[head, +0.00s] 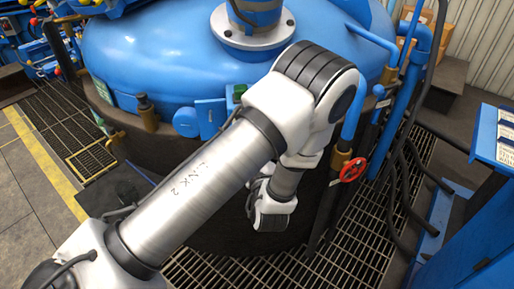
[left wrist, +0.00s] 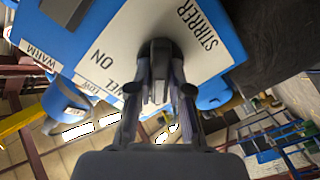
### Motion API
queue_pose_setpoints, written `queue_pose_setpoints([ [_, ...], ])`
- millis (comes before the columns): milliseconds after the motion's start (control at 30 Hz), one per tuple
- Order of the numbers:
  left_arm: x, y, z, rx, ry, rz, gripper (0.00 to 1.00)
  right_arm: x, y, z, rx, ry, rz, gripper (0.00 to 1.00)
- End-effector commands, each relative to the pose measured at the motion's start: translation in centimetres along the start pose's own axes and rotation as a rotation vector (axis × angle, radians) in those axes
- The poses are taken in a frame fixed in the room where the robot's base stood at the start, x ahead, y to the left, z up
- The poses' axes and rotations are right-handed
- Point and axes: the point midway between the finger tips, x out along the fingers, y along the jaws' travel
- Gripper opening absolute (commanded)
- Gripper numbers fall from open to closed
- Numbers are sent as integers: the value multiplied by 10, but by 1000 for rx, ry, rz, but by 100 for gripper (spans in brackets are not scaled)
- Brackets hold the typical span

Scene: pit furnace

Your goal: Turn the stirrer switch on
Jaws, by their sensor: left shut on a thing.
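In the left wrist view, the stirrer switch (left wrist: 159,50) is a dark knob with a lever on a white label plate (left wrist: 117,35). The plate is lettered STIRRER on one side and ON on the other, and sits on a blue panel. My left gripper (left wrist: 158,75) is shut on the switch, with a finger on each side of it. The fingers hide part of the knob, and I cannot tell its setting. In the head view my left arm crosses the middle; its fingers and the switch cannot be made out there. My right gripper is not in view.
A large blue furnace lid (head: 150,60) fills the back in the head view. A red handwheel (head: 352,170) and blue pipes (head: 418,50) stand to the right, with dark hoses (head: 400,200). A blue stand with a label sheet is at the right edge. Floor grating (head: 200,270) lies below.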

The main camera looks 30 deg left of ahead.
Motion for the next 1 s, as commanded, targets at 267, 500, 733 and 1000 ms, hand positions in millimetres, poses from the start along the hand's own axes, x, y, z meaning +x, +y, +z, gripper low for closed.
queue_pose_setpoints([
  [267, 0, 1, 0, 49, 2, 1, 0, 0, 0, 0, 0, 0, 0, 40],
  [500, 0, 2, 0, 187, 3, 1, 0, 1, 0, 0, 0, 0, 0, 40],
  [733, 0, 2, 0, 391, 3, 2, 0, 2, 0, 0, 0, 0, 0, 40],
  [1000, 1, 4, 0, 647, 4, 1, 0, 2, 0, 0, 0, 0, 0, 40],
])
